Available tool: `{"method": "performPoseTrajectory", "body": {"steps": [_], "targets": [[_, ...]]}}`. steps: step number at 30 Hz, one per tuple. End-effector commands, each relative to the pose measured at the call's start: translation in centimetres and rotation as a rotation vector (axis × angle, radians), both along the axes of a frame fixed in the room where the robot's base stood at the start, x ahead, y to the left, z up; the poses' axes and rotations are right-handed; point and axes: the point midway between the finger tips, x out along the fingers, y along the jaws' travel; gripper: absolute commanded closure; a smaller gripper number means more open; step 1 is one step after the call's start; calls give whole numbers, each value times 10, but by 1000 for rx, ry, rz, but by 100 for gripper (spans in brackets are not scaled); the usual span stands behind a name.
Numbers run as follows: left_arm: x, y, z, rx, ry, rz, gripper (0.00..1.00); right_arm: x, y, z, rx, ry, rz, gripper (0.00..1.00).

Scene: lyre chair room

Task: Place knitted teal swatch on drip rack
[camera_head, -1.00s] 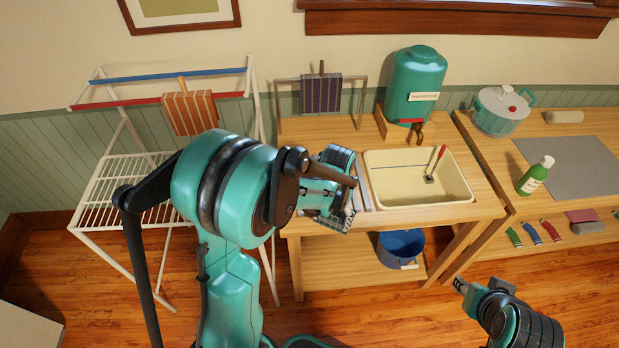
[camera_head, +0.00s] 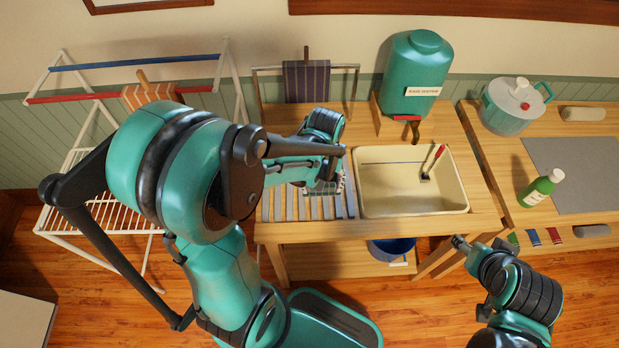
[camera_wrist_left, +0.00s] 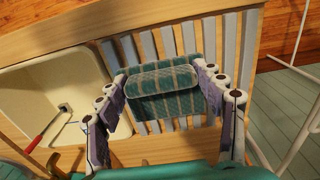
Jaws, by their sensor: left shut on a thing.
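The knitted teal swatch (camera_wrist_left: 165,92), a teal plaid cloth with pale lines, is held between the fingers of my left gripper (camera_wrist_left: 160,85) in the left wrist view. My left gripper (camera_head: 322,176) is over the slatted drip rack (camera_head: 300,208) left of the sink, and only a small edge of the swatch (camera_head: 326,187) shows below it. Grey slats of the drip rack (camera_wrist_left: 228,45) lie beneath the swatch in the wrist view; whether they touch I cannot tell. My right gripper (camera_head: 460,242) is in front of the counter, away from the swatch, its jaws too small to read.
The cream sink (camera_head: 405,205) with a red-handled brush (camera_head: 432,163) adjoins the drip rack. A teal water dispenser (camera_head: 414,75) stands behind it. A white drying stand (camera_head: 90,225) is at left. A green bottle (camera_head: 540,188) and a lidded pot (camera_head: 513,107) are at right.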

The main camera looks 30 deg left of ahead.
Motion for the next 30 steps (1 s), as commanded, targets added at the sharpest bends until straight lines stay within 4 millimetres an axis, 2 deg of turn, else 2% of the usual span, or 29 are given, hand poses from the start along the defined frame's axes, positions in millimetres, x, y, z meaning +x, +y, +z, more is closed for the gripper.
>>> {"method": "performPoseTrajectory", "body": {"steps": [1,3,6,10,16,23,30], "targets": [[7,13,-13,0,0,7,60,0,0,-9,0,0,0,45],[15,28,-23,0,0,5,60,0,0,-14,0,0,0,45],[25,46,-35,0,0,4,60,0,0,-20,0,0,0,45],[33,62,-44,0,0,1,60,0,0,-25,0,0,0,45],[36,67,-53,0,0,-2,60,0,0,-29,0,0,0,45],[36,67,-86,0,0,-3,60,0,0,-45,0,0,0,45],[35,67,-86,0,0,-3,60,0,0,-43,0,0,0,45]]}}
